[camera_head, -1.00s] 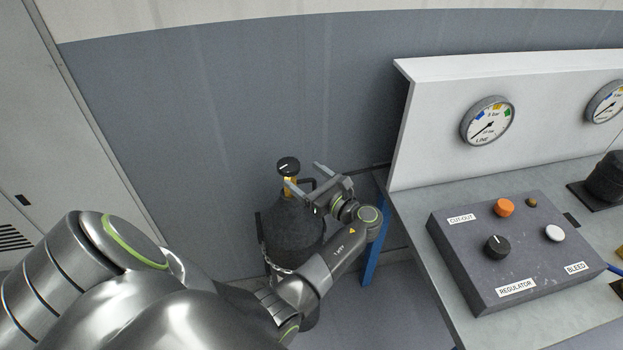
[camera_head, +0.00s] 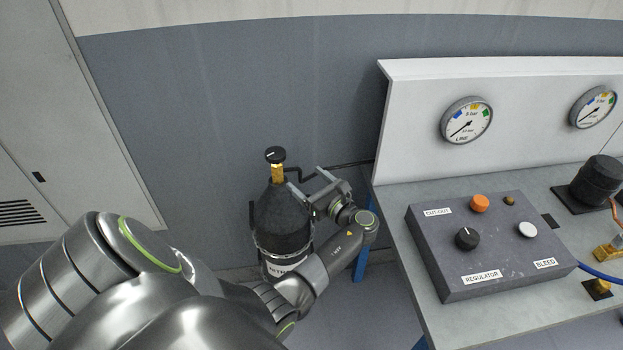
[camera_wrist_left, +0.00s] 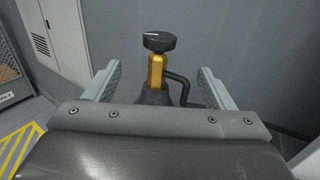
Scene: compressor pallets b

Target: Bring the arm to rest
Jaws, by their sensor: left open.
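My left gripper (camera_head: 305,179) is open and empty beside the neck of a dark gas cylinder (camera_head: 280,220) that stands upright by the wall. The cylinder has a brass valve (camera_head: 278,173) topped by a black knob (camera_head: 274,154). In the left wrist view, the open left gripper (camera_wrist_left: 158,82) has its two fingers apart. The black knob (camera_wrist_left: 159,42) and brass valve (camera_wrist_left: 157,72) appear between and beyond them, not held. My right gripper is not in view.
To the right stands a grey bench (camera_head: 398,197) with a control box (camera_head: 490,245) carrying several knobs. A white panel with gauges (camera_head: 466,121) rises behind it. A blue bench leg (camera_head: 363,247) is close to my left arm. Grey wall lies behind the cylinder.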

